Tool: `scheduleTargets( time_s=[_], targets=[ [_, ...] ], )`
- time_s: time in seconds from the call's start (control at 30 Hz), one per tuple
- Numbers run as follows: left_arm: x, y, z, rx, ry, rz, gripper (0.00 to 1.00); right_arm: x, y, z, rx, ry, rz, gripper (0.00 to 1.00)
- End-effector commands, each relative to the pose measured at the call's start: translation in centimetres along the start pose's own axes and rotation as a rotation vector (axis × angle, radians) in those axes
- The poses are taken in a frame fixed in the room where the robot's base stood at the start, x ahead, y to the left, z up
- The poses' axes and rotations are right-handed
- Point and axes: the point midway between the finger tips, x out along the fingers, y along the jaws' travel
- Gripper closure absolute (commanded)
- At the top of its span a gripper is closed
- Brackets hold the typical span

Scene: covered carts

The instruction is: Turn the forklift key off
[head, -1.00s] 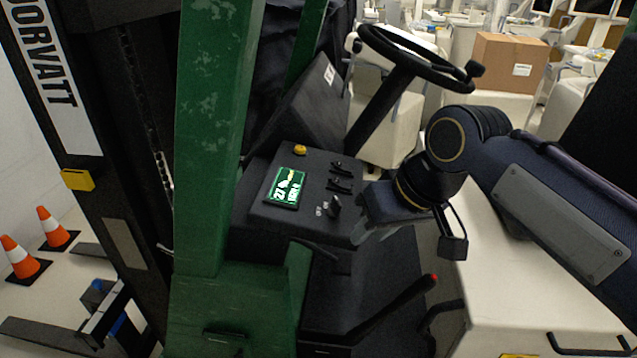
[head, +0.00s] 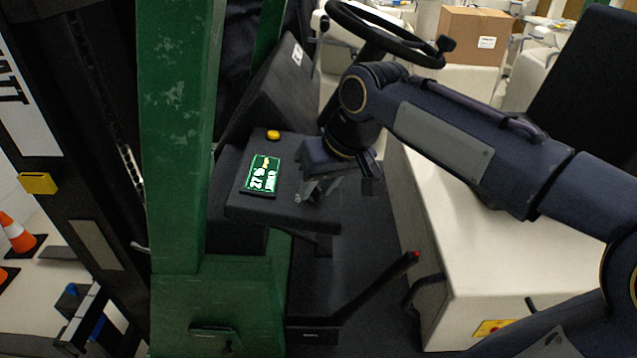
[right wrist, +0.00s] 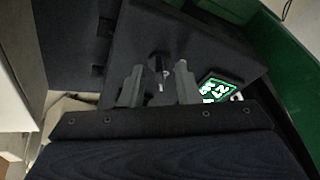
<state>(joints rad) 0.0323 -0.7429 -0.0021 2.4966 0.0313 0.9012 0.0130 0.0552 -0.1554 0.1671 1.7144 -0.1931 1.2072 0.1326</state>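The forklift's dark control panel (head: 235,205) carries a lit green display (head: 262,174) showing numbers. My right gripper (head: 306,190) is at the right part of this panel, pointing down at it. In the right wrist view its two grey fingers are spread apart, with a small black key (right wrist: 156,63) between them. A gap shows on each side of the key, and the fingers do not appear to touch it. In the head view the key is hidden by my gripper. The display also shows in the right wrist view (right wrist: 214,88). My left gripper is not in view.
A yellow button (head: 273,134) sits on the panel's far side. The steering wheel (head: 385,35) is behind my right arm. A green mast post (head: 178,130) stands left of the panel.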

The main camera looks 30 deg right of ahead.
Motion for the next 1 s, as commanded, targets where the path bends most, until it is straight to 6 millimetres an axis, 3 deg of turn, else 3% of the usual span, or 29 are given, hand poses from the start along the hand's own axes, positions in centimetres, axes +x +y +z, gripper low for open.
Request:
scheduleTargets(
  time_s=[0.17,0.4,0.77,1.0],
  targets=[
    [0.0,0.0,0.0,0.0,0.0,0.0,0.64,0.02,0.01,-0.01,0.0,0.0,0.0,0.71],
    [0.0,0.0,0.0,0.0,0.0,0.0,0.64,-0.01,0.01,-0.01,0.0,0.001,0.0,1.0],
    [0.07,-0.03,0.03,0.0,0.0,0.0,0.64,-0.02,0.02,-0.02,-0.019,0.002,-0.005,1.0],
    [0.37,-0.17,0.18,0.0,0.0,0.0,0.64,0.01,0.1,-0.05,-0.12,0.003,-0.035,1.0]
  ],
)
